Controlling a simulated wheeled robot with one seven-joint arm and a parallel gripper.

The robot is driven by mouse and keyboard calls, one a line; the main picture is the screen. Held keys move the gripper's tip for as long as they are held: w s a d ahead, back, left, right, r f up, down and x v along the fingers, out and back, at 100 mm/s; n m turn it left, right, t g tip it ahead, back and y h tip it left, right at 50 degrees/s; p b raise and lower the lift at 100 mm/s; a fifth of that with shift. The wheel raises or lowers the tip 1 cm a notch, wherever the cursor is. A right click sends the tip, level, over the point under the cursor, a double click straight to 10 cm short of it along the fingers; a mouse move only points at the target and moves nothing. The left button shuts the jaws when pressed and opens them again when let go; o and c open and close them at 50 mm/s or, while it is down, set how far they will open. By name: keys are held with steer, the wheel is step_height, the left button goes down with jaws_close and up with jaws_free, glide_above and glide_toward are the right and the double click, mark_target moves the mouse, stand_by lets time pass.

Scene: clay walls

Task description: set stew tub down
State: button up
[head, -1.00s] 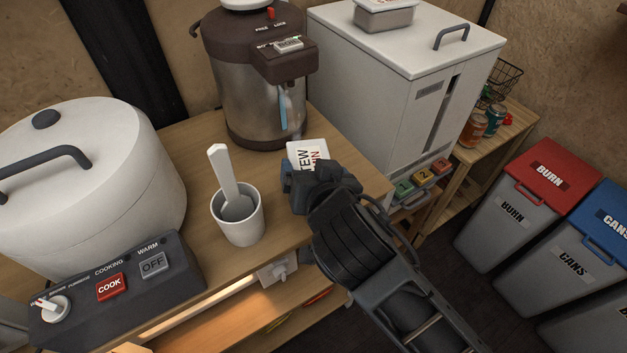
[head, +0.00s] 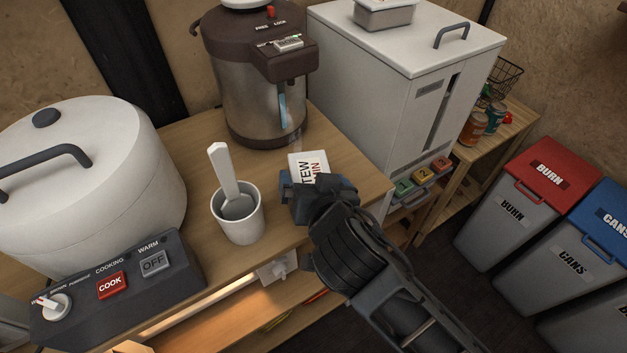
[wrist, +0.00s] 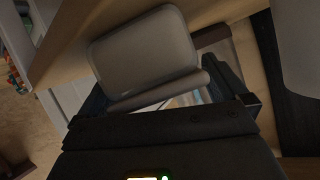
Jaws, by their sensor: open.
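In the wrist view a pale, rounded tub (wrist: 146,48) lies just beyond and between my open fingers (wrist: 165,88). Whether a finger still touches it, I cannot tell.
A white cup (head: 238,218) with a spoon stands left of the tub. The dispenser (head: 262,90) is behind it, and a large white cooker (head: 85,180) is at the left. A white cabinet (head: 400,90) stands at the back right. Bins (head: 545,190) are at the far right.

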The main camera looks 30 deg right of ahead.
steer(key=shift+r, duration=0.2)
steer(key=b+v, duration=0.2)
steer(key=v, duration=1)
steer(key=shift+f, duration=0.1)
steer(key=s+d+f+n+t+y, duration=0.1)
steer(key=s+f+n+y, duration=0.15)
steer(key=s, duration=0.55)
steer(key=s+d+f+n+y, duration=0.1)
steer(key=s+f+n+y, duration=0.2)
steer(key=s, duration=0.5)
steer(key=s+d+r+n+t+h, duration=0.1)
steer(key=s+d+r, duration=0.1)
steer(key=s+r, duration=0.3)
steer(key=shift+s+t, duration=0.4)
steer(key=shift+s, duration=0.6)
steer(key=shift+d, duration=0.1)
